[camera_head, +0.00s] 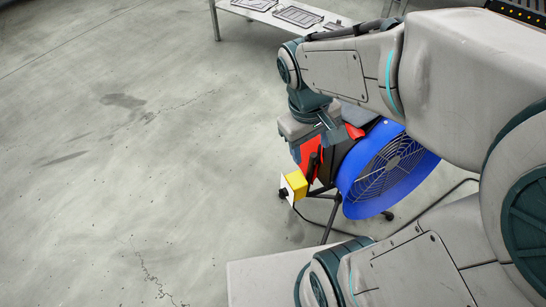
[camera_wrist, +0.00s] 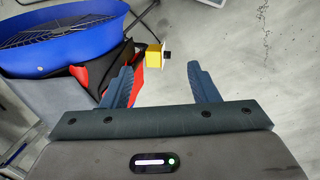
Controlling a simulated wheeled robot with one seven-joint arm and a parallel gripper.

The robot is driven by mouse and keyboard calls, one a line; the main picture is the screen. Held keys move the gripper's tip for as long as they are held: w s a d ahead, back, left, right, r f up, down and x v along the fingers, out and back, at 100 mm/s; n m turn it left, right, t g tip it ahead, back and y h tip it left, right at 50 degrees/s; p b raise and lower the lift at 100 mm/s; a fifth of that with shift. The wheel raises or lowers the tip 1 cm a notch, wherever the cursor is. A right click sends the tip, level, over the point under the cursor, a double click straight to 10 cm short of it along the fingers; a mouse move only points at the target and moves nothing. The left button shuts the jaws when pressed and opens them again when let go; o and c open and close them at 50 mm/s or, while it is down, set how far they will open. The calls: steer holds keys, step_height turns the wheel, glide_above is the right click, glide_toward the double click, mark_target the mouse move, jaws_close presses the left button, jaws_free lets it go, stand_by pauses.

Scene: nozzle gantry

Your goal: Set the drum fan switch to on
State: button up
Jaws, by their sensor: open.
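The drum fan (camera_head: 392,168) is a blue round drum with a dark wire grille, standing on the floor; it also shows at the upper left of the wrist view (camera_wrist: 70,30). A small yellow box (camera_head: 297,183) with a pale plate and a black knob (camera_head: 283,193) sits left of the fan. In the wrist view the box (camera_wrist: 153,58) and knob (camera_wrist: 167,54) appear beyond and between the fingertips, apart from them. My gripper (camera_wrist: 160,76) is open and empty. The knob's setting is too small to read.
Red and dark parts (camera_wrist: 107,80) of the fan unit lie close beside the left finger. A black cable runs along the floor (camera_head: 455,188). A table (camera_head: 268,14) with flat panels stands at the back. The floor to the left (camera_head: 120,170) is clear.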

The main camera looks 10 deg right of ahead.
steer(key=w+a+f+n+g+h+b, duration=0.1)
steer(key=w+a+f+n+h+b, duration=0.25)
steer(key=f, duration=0.55)
steer(key=w+f+n+g+h+b, duration=0.1)
steer(key=w+f+n+h+b, duration=0.1)
steer(key=f+n+b, duration=0.35)
steer(key=w+a+f+n+g+h+b, duration=0.1)
steer(key=w+a+f+n+h+b, duration=0.15)
steer(key=f+b, duration=0.6)
steer(key=n+t+h+b, duration=0.8)
steer(key=n+b, duration=0.3)
steer(key=n, duration=0.1)
glide_toward(283, 193)
steer(key=b+x, duration=0.3)
steer(key=x, duration=0.5)
steer(key=shift+w, duration=0.25)
steer(key=c, duration=1)
